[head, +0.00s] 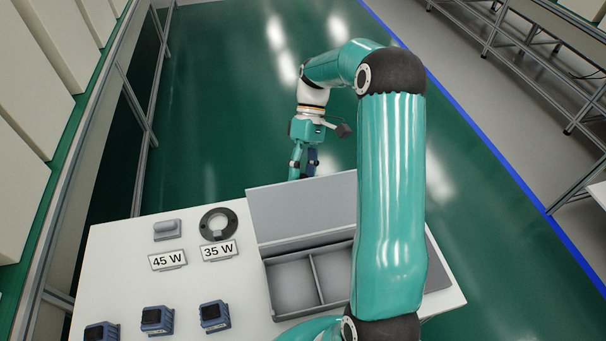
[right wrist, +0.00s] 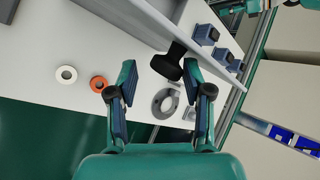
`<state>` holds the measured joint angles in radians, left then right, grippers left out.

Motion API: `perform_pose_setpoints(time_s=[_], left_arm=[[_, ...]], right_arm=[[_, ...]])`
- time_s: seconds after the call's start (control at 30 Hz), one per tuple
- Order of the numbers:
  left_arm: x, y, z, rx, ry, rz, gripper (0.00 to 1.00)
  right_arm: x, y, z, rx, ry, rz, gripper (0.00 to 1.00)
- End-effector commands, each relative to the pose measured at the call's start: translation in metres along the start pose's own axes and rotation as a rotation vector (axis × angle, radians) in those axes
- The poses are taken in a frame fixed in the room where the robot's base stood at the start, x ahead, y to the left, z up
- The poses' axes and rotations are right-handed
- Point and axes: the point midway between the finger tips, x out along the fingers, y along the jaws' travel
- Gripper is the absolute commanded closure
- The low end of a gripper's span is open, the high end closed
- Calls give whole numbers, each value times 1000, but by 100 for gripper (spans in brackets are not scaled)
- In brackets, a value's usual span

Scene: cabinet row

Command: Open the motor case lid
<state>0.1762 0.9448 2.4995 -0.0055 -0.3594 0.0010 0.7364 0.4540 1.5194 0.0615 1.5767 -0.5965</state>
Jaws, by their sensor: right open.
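The motor case (head: 291,284) is a grey box with compartments on the white table in the head view. Its grey lid (head: 300,208) stands raised and tilted at the far side of the case, so the inside shows. My right gripper (head: 304,164) is beyond the lid, over the far table edge. In the right wrist view the right gripper (right wrist: 160,80) is open. A black knob-like handle (right wrist: 167,62) shows between and just beyond its fingertips, seemingly on the lid's outer face; I cannot tell whether a finger touches it. My right arm hides the case's right part. My left gripper is out of view.
Several blue motors (head: 157,320) stand on the table's near left. A grey part (head: 167,230) and a dark ring (head: 217,224) lie behind the 45 W and 35 W signs. The wrist view also shows a white ring (right wrist: 66,75) and an orange ring (right wrist: 98,84).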

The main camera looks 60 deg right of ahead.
Motion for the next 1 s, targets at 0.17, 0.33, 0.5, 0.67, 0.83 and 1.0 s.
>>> perform_pose_setpoints(time_s=[0.17, 0.33, 0.5, 0.67, 0.83, 1.0], left_arm=[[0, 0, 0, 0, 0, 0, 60], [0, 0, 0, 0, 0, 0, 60], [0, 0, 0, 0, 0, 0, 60], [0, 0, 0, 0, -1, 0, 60], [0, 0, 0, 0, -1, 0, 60], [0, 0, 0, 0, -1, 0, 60]], right_arm=[[-22, 1, -1, 1, 3, 2, 50], [-47, 2, -1, 2, 3, 2, 50], [-63, 2, -1, 2, 1, 1, 50], [-69, 2, 0, 3, 1, 1, 50], [-69, 2, 0, 3, 1, 0, 50], [-69, 2, 1, 4, 1, 0, 50]])
